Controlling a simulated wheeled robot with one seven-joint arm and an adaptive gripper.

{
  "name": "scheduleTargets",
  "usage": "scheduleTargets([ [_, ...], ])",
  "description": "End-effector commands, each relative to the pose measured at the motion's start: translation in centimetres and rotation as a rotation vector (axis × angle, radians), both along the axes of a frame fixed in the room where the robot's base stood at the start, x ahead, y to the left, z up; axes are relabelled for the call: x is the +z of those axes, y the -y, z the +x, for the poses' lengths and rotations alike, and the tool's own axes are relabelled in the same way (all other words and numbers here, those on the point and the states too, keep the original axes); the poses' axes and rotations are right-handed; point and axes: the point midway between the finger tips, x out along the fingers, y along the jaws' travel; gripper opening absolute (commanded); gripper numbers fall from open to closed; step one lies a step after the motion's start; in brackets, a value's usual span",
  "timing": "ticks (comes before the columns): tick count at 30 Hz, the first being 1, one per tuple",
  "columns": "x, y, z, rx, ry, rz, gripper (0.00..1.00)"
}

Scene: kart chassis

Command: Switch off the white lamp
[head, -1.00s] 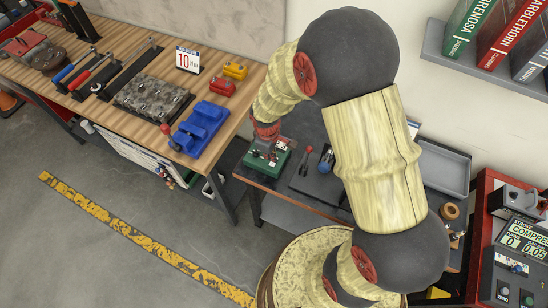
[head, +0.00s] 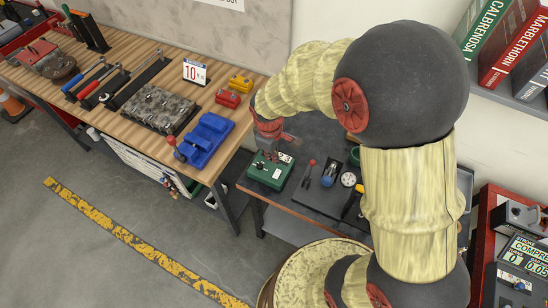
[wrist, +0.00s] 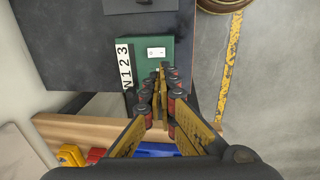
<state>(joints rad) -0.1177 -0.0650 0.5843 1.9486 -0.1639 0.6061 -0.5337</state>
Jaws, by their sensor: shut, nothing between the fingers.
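A green box (head: 269,171) sits at the left end of the dark bench, and it also shows in the wrist view (wrist: 150,76). On its top is a small white plate (wrist: 157,53) with what looks like a switch, beside a white label (wrist: 126,66) reading N123. My gripper (wrist: 161,72) is shut and empty, its fingertips over the box just short of the white plate. In the head view my gripper (head: 271,150) points down at the box. Contact cannot be told. I cannot make out a white lamp.
The dark bench (head: 313,128) holds a red-tipped tool (head: 308,172), a blue item (head: 328,176) and a white round item (head: 348,179) right of the box. The wooden bench (head: 215,97) with a blue vise-like block (head: 205,139) stands left. Open floor lies in front.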

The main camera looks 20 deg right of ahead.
Motion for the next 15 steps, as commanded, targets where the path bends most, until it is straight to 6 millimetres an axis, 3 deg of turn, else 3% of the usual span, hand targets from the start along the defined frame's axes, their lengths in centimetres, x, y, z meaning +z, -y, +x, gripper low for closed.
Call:
scheduleTargets([
  [15, 0.6, 1.1, 0.8, -0.001, -0.001, 0.001, 0.00],
])
